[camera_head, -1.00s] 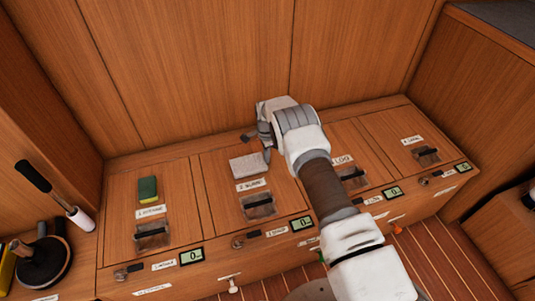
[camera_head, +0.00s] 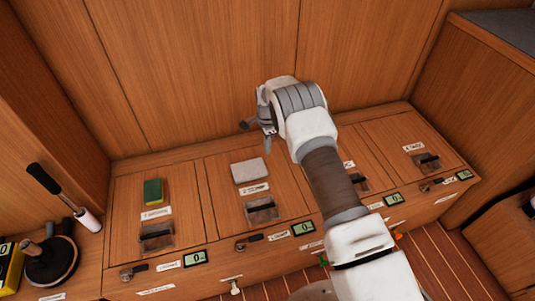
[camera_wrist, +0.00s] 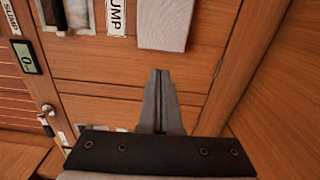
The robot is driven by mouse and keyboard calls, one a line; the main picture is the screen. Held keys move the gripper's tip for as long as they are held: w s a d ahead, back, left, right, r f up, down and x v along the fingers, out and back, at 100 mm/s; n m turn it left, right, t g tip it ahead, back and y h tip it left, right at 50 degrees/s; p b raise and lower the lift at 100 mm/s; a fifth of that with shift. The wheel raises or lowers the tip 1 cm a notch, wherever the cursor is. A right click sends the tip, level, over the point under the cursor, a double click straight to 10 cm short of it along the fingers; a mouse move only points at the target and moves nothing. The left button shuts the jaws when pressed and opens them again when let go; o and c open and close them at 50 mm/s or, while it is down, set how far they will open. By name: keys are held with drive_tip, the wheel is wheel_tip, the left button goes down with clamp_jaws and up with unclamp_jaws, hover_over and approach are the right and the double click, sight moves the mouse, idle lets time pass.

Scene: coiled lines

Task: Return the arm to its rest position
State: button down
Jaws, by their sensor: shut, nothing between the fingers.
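My gripper (camera_wrist: 158,78) shows in the wrist view with its two fingers together and nothing between them. In the head view my gripper (camera_head: 268,140) is partly hidden by my own wrist. It is in the air above the wooden locker tops, right of and above a light grey pad (camera_head: 250,171). The pad lies flat on the second lid from the left, and it also shows in the wrist view (camera_wrist: 164,25), apart from the fingers. My arm reaches in from the lower right.
A green and yellow sponge (camera_head: 153,191) lies on the leftmost lid. Clear-covered latches (camera_head: 261,209) and small displays (camera_head: 195,258) line the lockers. A black plunger-like tool (camera_head: 50,260) stands at left. A wooden back wall (camera_head: 200,70) rises close behind the lids.

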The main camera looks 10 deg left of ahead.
drive_tip(key=s+d+r+n+t+p, duration=0.1)
drive_tip(key=d+r, duration=0.2)
drive_tip(key=r, duration=1)
drive_tip(key=s+d+r+n+p, duration=0.15)
drive_tip(key=d+r, duration=0.25)
drive_tip(key=r, duration=0.9)
drive_tip(key=s+d+r+n+t, duration=0.1)
drive_tip(key=s+d+r+n, duration=0.3)
drive_tip(key=s+r, duration=0.6)
drive_tip(key=s+d+r+n+t, duration=0.1)
drive_tip(key=s+d+r, duration=0.2)
drive_tip(key=s+r, duration=0.25)
drive_tip(key=s+d+r+n+t, duration=0.1)
drive_tip(key=s+d+r+n, duration=0.1)
drive_tip(key=s+d+r, duration=0.3)
drive_tip(key=s+d+f+n+t, duration=0.2)
drive_tip(key=s+f+n, duration=0.1)
drive_tip(key=s, duration=1.2)
wheel_tip(320, 180, up, 21)
drive_tip(key=p, duration=2)
drive_tip(key=shift+s+p, duration=0.15)
drive_tip(key=shift+p, duration=0.2)
drive_tip(key=shift+f+n, duration=0.1)
drive_tip(key=shift+n, duration=0.15)
